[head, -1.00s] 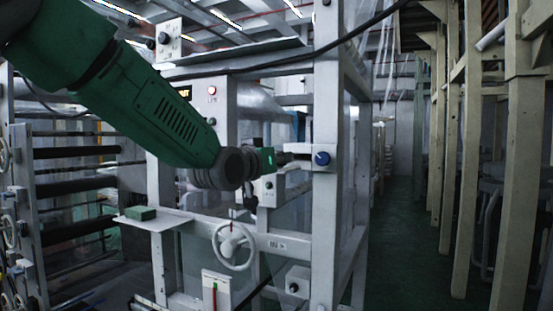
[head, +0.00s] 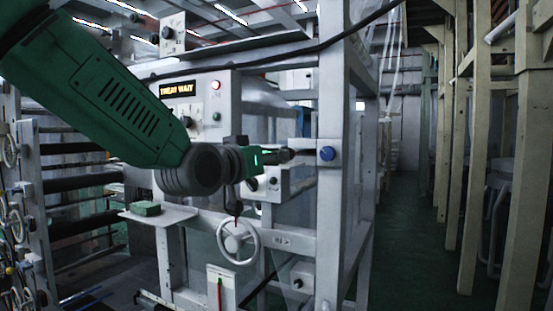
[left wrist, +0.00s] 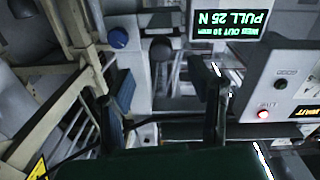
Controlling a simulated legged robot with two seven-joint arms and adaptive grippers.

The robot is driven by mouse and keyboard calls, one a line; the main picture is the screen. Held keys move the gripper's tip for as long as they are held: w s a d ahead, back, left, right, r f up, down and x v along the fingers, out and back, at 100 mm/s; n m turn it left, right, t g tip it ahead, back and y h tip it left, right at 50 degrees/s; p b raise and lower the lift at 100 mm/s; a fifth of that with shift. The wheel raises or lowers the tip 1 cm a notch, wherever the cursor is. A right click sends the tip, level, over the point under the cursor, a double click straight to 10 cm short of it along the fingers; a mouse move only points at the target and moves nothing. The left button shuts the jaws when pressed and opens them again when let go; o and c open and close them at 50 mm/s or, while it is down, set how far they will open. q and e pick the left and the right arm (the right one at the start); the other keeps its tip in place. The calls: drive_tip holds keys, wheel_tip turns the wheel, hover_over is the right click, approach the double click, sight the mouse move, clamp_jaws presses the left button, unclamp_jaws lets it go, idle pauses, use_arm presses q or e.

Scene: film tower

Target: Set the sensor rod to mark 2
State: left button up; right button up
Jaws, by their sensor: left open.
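A pale bracket with a blue knob (head: 326,154) sits on the white frame post in the head view. A short rod with a dark round end (head: 286,155) sticks out left from it; this looks like the sensor rod. My left gripper (head: 262,158) is just left of that end, pointing at it. In the left wrist view its two fingers (left wrist: 170,95) are apart with nothing held between them. The dark end (left wrist: 160,48) and blue knob (left wrist: 118,38) show beyond the fingertips. Marks on the rod are too small to read. My right gripper is not in view.
A "TREAT WAIT" panel (head: 185,105) stands behind my arm. A handwheel (head: 238,241) is below the gripper, and a green block (head: 146,208) lies on a shelf. A lit screen (left wrist: 228,22) reads upside down "PULL 25 N". The aisle (head: 405,245) at right is clear.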

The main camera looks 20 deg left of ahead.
use_arm(q)
drive_tip(key=shift+w+f, duration=0.1)
drive_tip(key=shift+f, duration=0.05)
drive_tip(key=m+t+h+b, duration=0.2)
drive_tip(key=m+t+b, duration=0.2)
drive_tip(key=b, duration=0.6)
approach(298, 152)
drive_tip(key=w+r, duration=0.2)
drive_tip(key=r, duration=0.1)
drive_tip(key=shift+w+d, duration=0.25)
drive_tip(key=shift+w, duration=0.15)
drive_tip(key=shift+w+d+r+p, duration=0.15)
drive_tip(key=shift+w+p, duration=0.15)
drive_tip(key=shift+w, duration=0.15)
